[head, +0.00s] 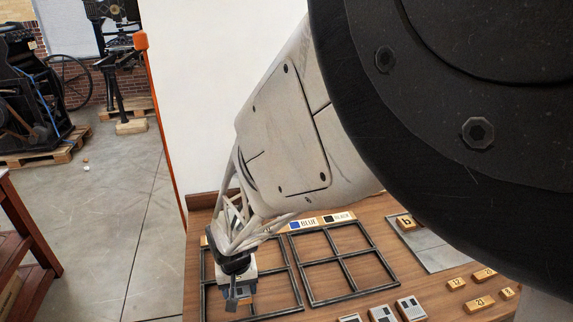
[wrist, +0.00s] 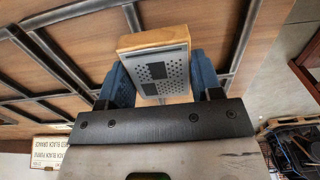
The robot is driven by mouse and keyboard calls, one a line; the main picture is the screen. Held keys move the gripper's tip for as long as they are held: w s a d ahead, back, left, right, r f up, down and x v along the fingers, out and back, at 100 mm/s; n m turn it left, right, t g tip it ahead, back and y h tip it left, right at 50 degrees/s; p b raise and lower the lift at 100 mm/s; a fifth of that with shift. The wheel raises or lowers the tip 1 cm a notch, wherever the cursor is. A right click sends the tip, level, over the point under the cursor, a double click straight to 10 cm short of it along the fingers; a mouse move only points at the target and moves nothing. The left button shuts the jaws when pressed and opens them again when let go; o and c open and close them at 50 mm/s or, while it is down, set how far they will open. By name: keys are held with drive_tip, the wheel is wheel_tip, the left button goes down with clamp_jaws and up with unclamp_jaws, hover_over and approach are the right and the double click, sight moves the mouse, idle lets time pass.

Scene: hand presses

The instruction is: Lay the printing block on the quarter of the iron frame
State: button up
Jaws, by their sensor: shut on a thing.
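My gripper (head: 238,296) hangs over the left iron frame (head: 292,276), near its left and front part, in the head view. In the wrist view my gripper (wrist: 161,78) is shut on the printing block (wrist: 157,66), a wooden block with a grey dotted plate and dark patches, held between two blue-grey fingers. Dark frame bars (wrist: 132,18) show behind and beside the block. In the head view the block is mostly hidden by the gripper. I cannot tell how high it is above the frame, or exactly over which quarter.
A second iron frame (head: 341,259) with four quarters lies to the right. Cards reading BLUE (head: 302,224) and BLACK (head: 338,218) stand behind the frames. Several grey-faced blocks (head: 410,308) lie at the front, numbered wooden blocks (head: 479,304) at right. A grey plate (head: 432,250) lies beyond.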

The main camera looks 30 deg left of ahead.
drive_tip(key=shift+f, duration=0.15)
drive_tip(key=w+a, duration=0.2)
drive_tip(key=a, duration=0.2)
drive_tip(key=w+a+f, duration=0.1)
drive_tip(key=w+a, duration=0.2)
drive_tip(key=a, duration=0.1)
drive_tip(key=w+a, duration=0.2)
drive_tip(key=a, duration=0.3)
drive_tip(key=shift+w+f, duration=0.15)
drive_tip(key=shift+w, duration=0.2)
drive_tip(key=shift+w+a, duration=0.25)
drive_tip(key=shift+a, duration=0.15)
drive_tip(key=shift+f, duration=1.8)
drive_tip(key=shift+f, duration=0.15)
drive_tip(key=o, duration=1)
drive_tip(key=shift+c, duration=0.2)
